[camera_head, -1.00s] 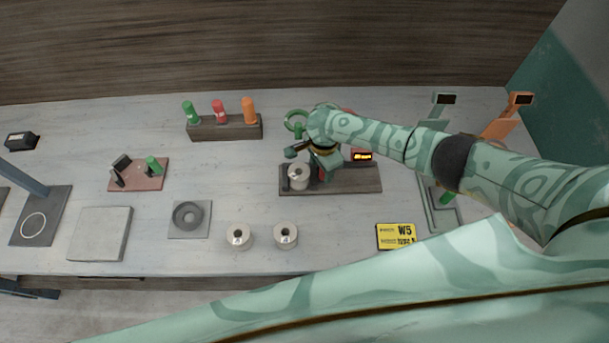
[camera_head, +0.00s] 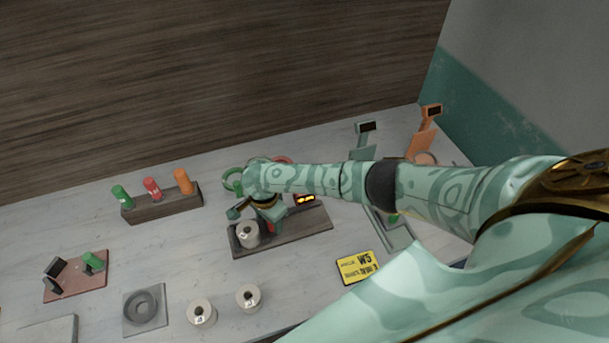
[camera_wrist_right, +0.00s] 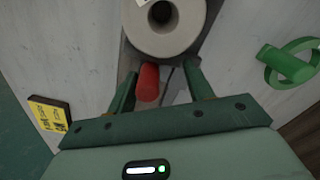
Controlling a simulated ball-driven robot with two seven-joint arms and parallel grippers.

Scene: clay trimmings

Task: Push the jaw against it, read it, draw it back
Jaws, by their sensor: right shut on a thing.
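A measuring device with a dark base (camera_head: 310,226) and a small lit orange display (camera_head: 305,199) stands mid-bench; its digits are too small to read. A pale bored cylinder (camera_head: 246,235) sits on the base's left part, and it also shows in the right wrist view (camera_wrist_right: 165,22). My right gripper (camera_head: 266,212) is beside it, pointing down. In the wrist view its fingers (camera_wrist_right: 160,88) are shut on a red handle (camera_wrist_right: 148,80) next to the cylinder. Whether the jaw touches the cylinder is hidden. My left gripper is out of view.
Two more pale cylinders stand in front (camera_head: 201,312) (camera_head: 248,297). A green ring (camera_head: 232,181) lies behind my gripper. A block with green, red and orange plugs (camera_head: 165,204) is behind left. A yellow card (camera_head: 358,266) lies right. Green (camera_head: 366,135) and orange (camera_head: 430,120) display stands are behind right.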

